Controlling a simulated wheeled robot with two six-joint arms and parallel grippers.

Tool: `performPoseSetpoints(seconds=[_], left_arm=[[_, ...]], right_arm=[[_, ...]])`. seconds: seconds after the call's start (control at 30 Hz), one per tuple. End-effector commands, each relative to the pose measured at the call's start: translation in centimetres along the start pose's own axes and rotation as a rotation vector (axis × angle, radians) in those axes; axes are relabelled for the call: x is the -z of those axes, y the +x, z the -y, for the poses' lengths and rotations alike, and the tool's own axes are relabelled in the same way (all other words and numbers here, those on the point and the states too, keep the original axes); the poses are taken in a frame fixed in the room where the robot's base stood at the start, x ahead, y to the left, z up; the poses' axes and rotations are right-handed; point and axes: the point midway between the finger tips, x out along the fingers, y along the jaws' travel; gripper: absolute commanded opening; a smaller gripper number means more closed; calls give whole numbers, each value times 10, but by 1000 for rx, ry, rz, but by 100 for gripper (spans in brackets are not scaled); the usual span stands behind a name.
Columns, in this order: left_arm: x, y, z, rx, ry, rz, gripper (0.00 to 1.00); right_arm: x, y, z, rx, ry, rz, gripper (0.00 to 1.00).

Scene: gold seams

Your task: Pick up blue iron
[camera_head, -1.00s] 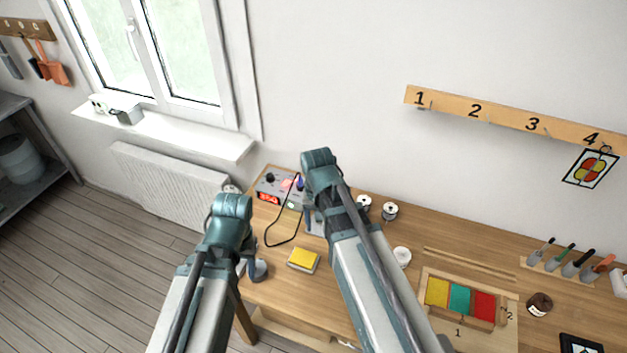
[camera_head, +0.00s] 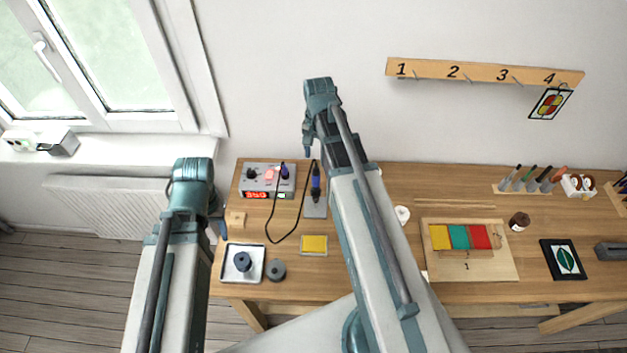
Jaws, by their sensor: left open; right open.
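The blue iron (camera_head: 316,184) stands upright in its grey stand (camera_head: 316,209) on the wooden workbench, right of the soldering station (camera_head: 267,181). A black cord (camera_head: 283,234) loops over the bench between station and iron. My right gripper (camera_head: 308,143) is above and beyond the iron in the picture, apart from it, and partly hidden by its own arm. It is open and empty. My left gripper (camera_head: 216,225) is mostly hidden behind its arm at the bench's left end, left of the iron. It is open, with nothing seen in it.
A yellow sponge (camera_head: 314,244) lies in front of the iron stand. A white tray (camera_head: 229,276) with a dark spool sits at the front left. A wooden board (camera_head: 467,266) with coloured glass lies to the right. A numbered hook rail (camera_head: 487,73) hangs on the wall.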

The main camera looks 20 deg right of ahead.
Motion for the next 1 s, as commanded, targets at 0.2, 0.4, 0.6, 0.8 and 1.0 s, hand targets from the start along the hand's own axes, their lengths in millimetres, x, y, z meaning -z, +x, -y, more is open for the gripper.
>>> performPoseSetpoints(seconds=[0.2, 0.4, 0.6, 0.8, 1.0], left_arm=[[1, 18, -2, 0, 0, -1, 50], [3, 47, -4, 1, 1, -1, 50], [5, 75, -7, 2, 8, -1, 50], [5, 87, -8, 3, 12, -1, 50], [5, 87, -8, 3, 13, -1, 50]], right_arm=[[0, 18, 0, 0, -1, 0, 66], [-1, 47, 0, 0, -2, 0, 66], [-1, 76, 0, 0, -2, 0, 66], [-1, 88, 0, 0, -2, 0, 66], [-1, 88, 0, 0, -2, 0, 66]])
